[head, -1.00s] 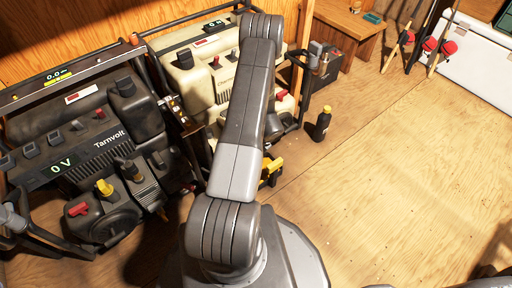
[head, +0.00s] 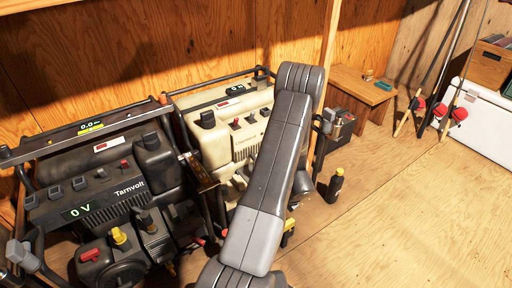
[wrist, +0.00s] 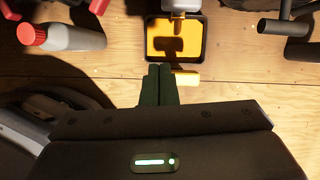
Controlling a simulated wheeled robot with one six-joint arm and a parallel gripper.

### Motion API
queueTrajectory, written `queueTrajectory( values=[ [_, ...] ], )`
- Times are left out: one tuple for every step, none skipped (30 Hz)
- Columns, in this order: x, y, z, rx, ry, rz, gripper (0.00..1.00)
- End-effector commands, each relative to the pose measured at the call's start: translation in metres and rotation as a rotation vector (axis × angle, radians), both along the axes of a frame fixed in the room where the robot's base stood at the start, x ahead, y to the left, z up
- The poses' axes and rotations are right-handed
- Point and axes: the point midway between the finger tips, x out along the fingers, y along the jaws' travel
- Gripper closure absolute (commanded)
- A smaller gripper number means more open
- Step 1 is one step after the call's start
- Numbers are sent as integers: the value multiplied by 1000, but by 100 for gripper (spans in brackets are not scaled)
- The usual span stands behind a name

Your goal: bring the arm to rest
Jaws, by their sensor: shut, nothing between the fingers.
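My gripper (wrist: 158,86) shows in the wrist view with its two dark fingers together and nothing between them. It is over the wooden floor, just in front of a black-rimmed yellow tray (wrist: 150,50). A yellow piece (wrist: 186,78) lies right beside the fingertips; whether they touch it I cannot tell. In the head view my arm reaches up the middle of the picture, and its links hide the gripper.
A black generator (head: 118,195) and a cream generator (head: 215,125) stand at the left. A dark bottle with a yellow cap (head: 335,186) stands on the floor. A grey bottle with a red cap (wrist: 70,37) lies left of my gripper. The floor (head: 420,210) at right is clear.

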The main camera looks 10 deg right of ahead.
Motion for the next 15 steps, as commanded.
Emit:
queueTrajectory(
  values=[
    [0, 0, 0, 0, 0, 0, 100],
    [0, 0, 0, 0, 0, 0, 100],
    [0, 0, 0, 0, 0, 0, 100],
    [0, 0, 0, 0, 0, 0, 100],
    [0, 0, 0, 0, 0, 0, 100],
    [0, 0, -1, 0, 0, 0, 100],
    [0, 0, -1, 1, 0, 0, 100],
    [0, 0, -3, 1, 0, 0, 100],
    [1, 1, -5, 0, 1, 0, 100],
    [2, 1, -7, 0, 1, 0, 100],
    [3, 2, -10, 1, 2, 1, 100],
    [4, 2, -15, 1, 2, 1, 100],
    [5, 3, -20, 1, 2, 2, 100],
    [7, 4, -24, 1, 2, 2, 100],
    [9, 5, -32, 1, 2, 2, 100]
  ],
)
